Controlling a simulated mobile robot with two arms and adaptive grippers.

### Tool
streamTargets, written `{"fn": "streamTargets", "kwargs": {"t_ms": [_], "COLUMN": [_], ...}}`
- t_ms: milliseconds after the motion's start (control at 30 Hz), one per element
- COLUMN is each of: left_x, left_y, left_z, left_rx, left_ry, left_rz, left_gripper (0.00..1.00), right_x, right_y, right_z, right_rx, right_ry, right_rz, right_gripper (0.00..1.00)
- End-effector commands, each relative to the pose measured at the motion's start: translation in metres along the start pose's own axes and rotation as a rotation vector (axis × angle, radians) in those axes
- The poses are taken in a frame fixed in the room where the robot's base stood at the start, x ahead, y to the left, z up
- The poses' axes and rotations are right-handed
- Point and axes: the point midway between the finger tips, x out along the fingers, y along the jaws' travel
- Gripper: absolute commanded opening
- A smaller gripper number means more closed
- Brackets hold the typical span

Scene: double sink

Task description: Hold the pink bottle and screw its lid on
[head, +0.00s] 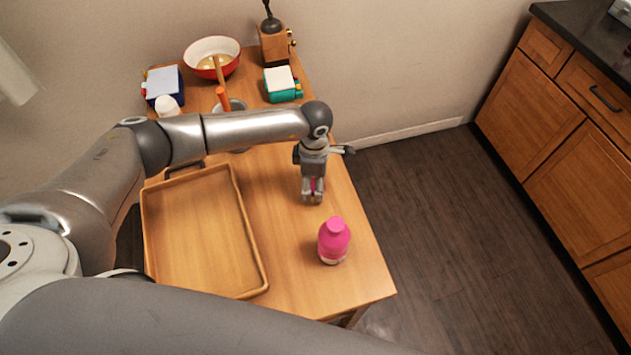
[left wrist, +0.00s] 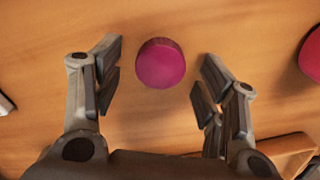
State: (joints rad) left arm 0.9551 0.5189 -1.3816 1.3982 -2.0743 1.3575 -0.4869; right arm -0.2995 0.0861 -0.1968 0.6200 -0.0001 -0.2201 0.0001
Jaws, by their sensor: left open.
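The pink bottle (head: 333,240) stands upright on the wooden table near its right front edge. A part of it shows at the right edge of the left wrist view (left wrist: 312,55). A round dark-pink lid (left wrist: 160,63) lies between and a little beyond my left gripper's spread fingers, over the table top. A bit of its pink shows between the fingers in the head view. My left gripper (head: 312,196) is open, points down and is just behind the bottle, apart from it. My right gripper is out of view.
An empty wooden tray (head: 248,235) lies left of the bottle. A red bowl (head: 232,57), a coffee grinder (head: 274,49), a blue-and-white box (head: 162,84) and a green-and-white box (head: 282,86) stand at the back. Bare table lies around the bottle.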

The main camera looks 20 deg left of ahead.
Motion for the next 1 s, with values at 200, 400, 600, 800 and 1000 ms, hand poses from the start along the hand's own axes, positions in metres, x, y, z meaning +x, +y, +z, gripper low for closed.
{"fn": "streamTargets", "kwargs": {"t_ms": [200,400,600,800,1000], "left_x": [0.009,0.009,0.009,0.009,0.009], "left_y": [0.0,0.0,0.0,0.0,0.0], "left_z": [0.0,0.0,0.0,0.0,0.0], "left_rx": [0.0,0.0,0.0,0.0,0.0], "left_ry": [0.0,0.0,0.0,0.0,0.0], "left_rz": [0.0,0.001,0.001,0.001,0.001], "left_gripper": [0.65,0.65,0.47,0.29,0.29], "right_x": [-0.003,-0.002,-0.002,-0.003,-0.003], "right_y": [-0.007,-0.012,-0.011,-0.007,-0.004], "right_z": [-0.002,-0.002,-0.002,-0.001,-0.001], "right_rx": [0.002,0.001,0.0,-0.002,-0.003], "right_ry": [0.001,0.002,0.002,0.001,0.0], "right_rz": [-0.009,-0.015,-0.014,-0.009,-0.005], "right_gripper": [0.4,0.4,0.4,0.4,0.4]}}
